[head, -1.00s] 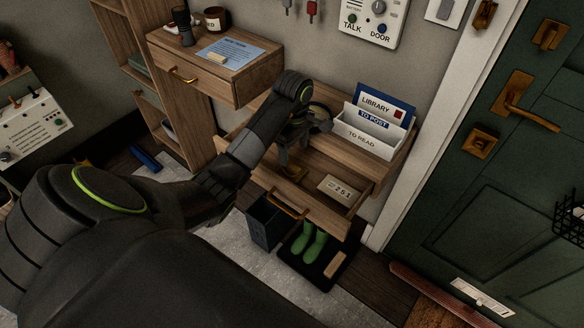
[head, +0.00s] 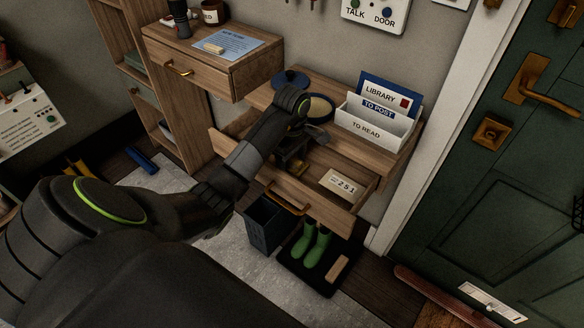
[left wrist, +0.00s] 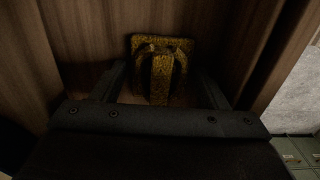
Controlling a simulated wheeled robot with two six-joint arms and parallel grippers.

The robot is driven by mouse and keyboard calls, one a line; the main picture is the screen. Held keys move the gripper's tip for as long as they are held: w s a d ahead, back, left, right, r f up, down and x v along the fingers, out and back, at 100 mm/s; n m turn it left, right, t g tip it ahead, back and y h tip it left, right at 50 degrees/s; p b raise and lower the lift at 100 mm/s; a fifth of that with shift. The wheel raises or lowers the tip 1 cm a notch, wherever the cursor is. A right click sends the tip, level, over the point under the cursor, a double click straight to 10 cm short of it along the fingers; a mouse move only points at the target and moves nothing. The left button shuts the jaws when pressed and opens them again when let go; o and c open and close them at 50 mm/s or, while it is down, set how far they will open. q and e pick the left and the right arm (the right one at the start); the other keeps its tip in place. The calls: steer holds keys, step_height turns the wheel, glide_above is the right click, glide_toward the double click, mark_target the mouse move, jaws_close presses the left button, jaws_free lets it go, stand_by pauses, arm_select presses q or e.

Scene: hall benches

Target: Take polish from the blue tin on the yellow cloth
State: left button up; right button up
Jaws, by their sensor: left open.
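The blue tin (head: 318,109) stands open on the shelf top of the wooden desk, with pale polish showing inside. Its blue lid (head: 290,78) lies behind it to the left. My left gripper (head: 293,160) points down into the open drawer (head: 330,205), below and in front of the tin. In the left wrist view, the yellow cloth (left wrist: 160,52) stands bunched up in the drawer between the open fingers of my left gripper (left wrist: 160,88). I cannot tell if the fingers touch it. My arm hides much of the drawer from the head. My right gripper is not in view.
A letter rack (head: 374,134) stands right of the tin. A number block (head: 340,184) lies in the drawer's right part. A bin (head: 263,222) and green boots (head: 312,245) stand below. A wooden cabinet (head: 225,72) juts out at the upper left.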

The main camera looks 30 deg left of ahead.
mark_target(292, 160)
arm_select(q)
steer(key=c, duration=0.7)
steer(key=shift+r, duration=0.15)
steer(key=shift+c, duration=0.2)
steer(key=shift+r+p, duration=0.5)
steer(key=shift+r, duration=0.1)
step_height(292, 160, up, 9)
steer(key=p, duration=0.8)
steer(key=shift+f, duration=0.15)
steer(key=shift+o, duration=1.1)
steer(key=shift+c, duration=0.7)
steer(key=shift+s+f, duration=0.1)
